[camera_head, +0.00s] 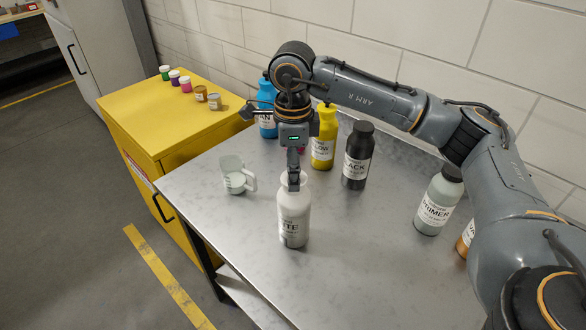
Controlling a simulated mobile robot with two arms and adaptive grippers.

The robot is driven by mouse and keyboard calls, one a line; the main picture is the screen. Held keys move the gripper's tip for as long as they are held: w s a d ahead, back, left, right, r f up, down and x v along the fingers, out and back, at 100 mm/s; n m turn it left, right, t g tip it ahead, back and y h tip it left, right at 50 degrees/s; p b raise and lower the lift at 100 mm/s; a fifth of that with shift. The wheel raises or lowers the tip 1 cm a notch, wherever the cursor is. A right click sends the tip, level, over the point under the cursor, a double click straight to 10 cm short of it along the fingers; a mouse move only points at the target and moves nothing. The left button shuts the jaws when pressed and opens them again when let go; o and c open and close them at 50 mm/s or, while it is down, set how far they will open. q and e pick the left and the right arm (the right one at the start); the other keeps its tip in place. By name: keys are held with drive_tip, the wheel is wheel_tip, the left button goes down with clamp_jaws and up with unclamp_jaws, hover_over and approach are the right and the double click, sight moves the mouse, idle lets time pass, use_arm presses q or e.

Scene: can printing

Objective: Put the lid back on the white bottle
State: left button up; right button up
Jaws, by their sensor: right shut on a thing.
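The white bottle (293,217) stands upright near the left-front part of the metal table. My right gripper (294,178) points down directly over the top of the bottle, its fingers close together. It is shut on what appears to be the bottle's lid, which the fingers mostly hide. The fingers overlap the bottle's neck in the picture, and I cannot tell whether the lid is seated or just above it. My left gripper is not in view.
A clear measuring cup (235,178) with pale contents stands left of the bottle. Blue (267,122), yellow (323,140), black (357,157) and primer (438,201) bottles stand behind and to the right. A yellow cabinet (190,135) holds several small jars. The table front is clear.

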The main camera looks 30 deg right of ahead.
drive_tip(key=o, duration=0.9)
drive_tip(key=o, duration=0.4)
drive_tip(key=shift+r, duration=0.15)
drive_tip(key=shift+r+p, duration=1.9)
drive_tip(key=shift+r, duration=1.5)
